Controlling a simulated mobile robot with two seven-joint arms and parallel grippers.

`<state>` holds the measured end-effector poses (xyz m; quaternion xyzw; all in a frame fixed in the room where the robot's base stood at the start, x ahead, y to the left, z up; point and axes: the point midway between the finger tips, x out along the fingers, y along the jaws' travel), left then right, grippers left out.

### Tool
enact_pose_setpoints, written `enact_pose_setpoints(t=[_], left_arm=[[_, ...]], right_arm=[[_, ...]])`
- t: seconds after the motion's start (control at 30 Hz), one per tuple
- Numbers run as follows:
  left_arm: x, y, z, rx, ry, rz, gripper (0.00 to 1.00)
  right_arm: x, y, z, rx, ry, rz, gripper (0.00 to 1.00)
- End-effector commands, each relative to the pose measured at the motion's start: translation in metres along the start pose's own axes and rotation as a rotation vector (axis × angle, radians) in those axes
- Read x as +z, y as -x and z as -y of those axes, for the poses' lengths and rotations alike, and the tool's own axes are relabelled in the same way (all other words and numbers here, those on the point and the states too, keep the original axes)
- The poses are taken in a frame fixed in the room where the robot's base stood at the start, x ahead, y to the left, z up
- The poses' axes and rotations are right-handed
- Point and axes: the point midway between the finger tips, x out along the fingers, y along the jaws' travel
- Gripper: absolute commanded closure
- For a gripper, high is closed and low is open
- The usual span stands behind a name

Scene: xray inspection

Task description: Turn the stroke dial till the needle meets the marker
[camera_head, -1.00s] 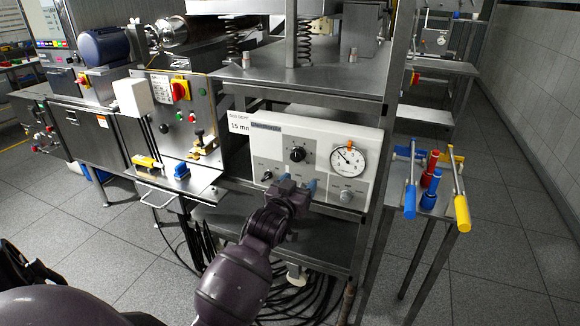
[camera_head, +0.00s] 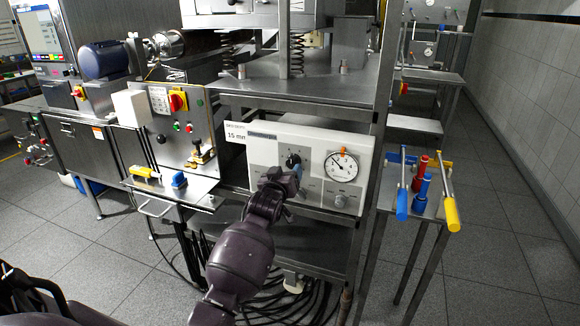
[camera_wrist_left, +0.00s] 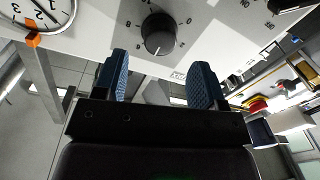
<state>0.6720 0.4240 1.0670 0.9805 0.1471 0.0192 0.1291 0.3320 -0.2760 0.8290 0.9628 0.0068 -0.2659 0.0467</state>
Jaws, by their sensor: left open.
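The black dial (camera_head: 293,161) sits on the front of the white control box (camera_head: 312,140). It also shows in the wrist view (camera_wrist_left: 158,33) with numbers around it. The round gauge (camera_head: 341,166), right of the dial, has a thin needle toward its upper left. The orange marker (camera_head: 343,150) is at the gauge's top rim, apart from the needle. My left gripper (camera_head: 291,176) is just below the dial in the head view and partly hides its lower side. In the wrist view its blue-padded fingers (camera_wrist_left: 160,72) are open and empty, with the dial beyond the gap between them.
A small side table (camera_head: 432,212) at the right holds blue, red and yellow handled tools. A panel with a red switch (camera_head: 178,101) stands at the left. A metal shelf (camera_head: 330,95) overhangs the control box. Black cables lie below.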

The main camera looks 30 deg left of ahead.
Motion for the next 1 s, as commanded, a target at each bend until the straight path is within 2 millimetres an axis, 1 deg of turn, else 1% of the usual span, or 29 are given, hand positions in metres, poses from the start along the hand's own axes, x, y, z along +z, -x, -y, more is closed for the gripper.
enact_pose_setpoints(t=[0.03,0.1,0.3,0.5,0.73,0.77,1.0], left_arm=[[0.0,-0.008,0.0,0.0,0.0,0.0,0.35],[-0.001,-0.018,-0.001,0.001,0.001,0.0,0.35],[0.0,-0.035,0.0,0.0,0.0,0.001,0.35],[0.0,-0.041,0.0,0.001,0.0,0.0,0.35],[0.0,-0.041,0.0,0.0,0.0,0.0,0.35],[0.0,-0.041,0.0,0.0,0.0,0.0,0.38],[0.0,-0.041,0.0,0.0,0.0,0.0,0.75]], right_arm=[[0.001,0.001,0.0,0.0,0.0,0.002,0.57],[0.003,0.002,0.0,0.001,-0.001,0.006,0.57],[0.009,0.005,-0.001,0.003,-0.003,0.017,0.57],[0.01,0.005,0.0,0.003,-0.003,0.018,0.57],[0.006,0.002,0.0,0.001,-0.002,0.01,0.57],[0.005,0.002,0.0,0.001,-0.002,0.008,0.57],[0.001,-0.001,0.0,0.0,0.0,0.0,0.57]])
